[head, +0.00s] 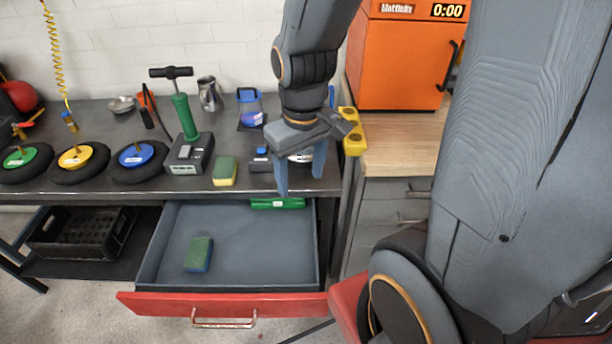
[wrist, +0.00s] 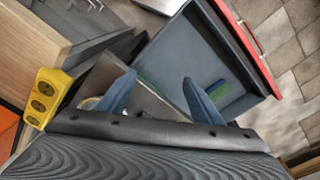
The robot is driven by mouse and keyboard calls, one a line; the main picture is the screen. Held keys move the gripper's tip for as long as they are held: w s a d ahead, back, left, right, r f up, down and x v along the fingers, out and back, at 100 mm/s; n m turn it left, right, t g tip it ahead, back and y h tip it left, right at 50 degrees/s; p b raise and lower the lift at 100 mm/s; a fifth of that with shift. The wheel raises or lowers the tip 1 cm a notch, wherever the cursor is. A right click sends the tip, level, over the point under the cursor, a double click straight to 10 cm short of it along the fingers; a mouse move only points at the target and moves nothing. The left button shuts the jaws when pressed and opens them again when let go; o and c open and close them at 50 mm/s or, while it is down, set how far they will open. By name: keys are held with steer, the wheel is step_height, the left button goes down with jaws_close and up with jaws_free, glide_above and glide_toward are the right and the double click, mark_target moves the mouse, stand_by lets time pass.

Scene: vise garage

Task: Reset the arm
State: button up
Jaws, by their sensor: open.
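My gripper (head: 302,180) is open and points down near the front edge of the workbench, just above the back right corner of the open drawer. In the wrist view its two blue fingers (wrist: 158,95) are spread apart with nothing between them. The open drawer (head: 215,307) has a red front and grey inside. A green and blue sponge (head: 199,254) lies in it, left of the middle. A green object (head: 278,203) lies at the drawer's back right, below the fingers. A silver round thing behind the fingers is partly hidden.
The workbench (head: 120,188) holds a green hand pump (head: 186,120), a yellow and green sponge (head: 225,171) and several wheels (head: 138,162). A yellow socket block (head: 353,132) is close to my gripper's right. An orange cabinet (head: 405,60) stands at the back right. A black crate (head: 80,232) sits below left.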

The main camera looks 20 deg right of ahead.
steer(key=shift+s+d+r+m, duration=0.15)
steer(key=shift+s+m, duration=0.25)
steer(key=shift+m, duration=0.2)
steer(key=shift+s+d+r+m, duration=0.1)
steer(key=shift+s+m, duration=0.25)
steer(key=shift+m, duration=0.25)
steer(key=shift+s, duration=0.15)
stand_by(0.4)
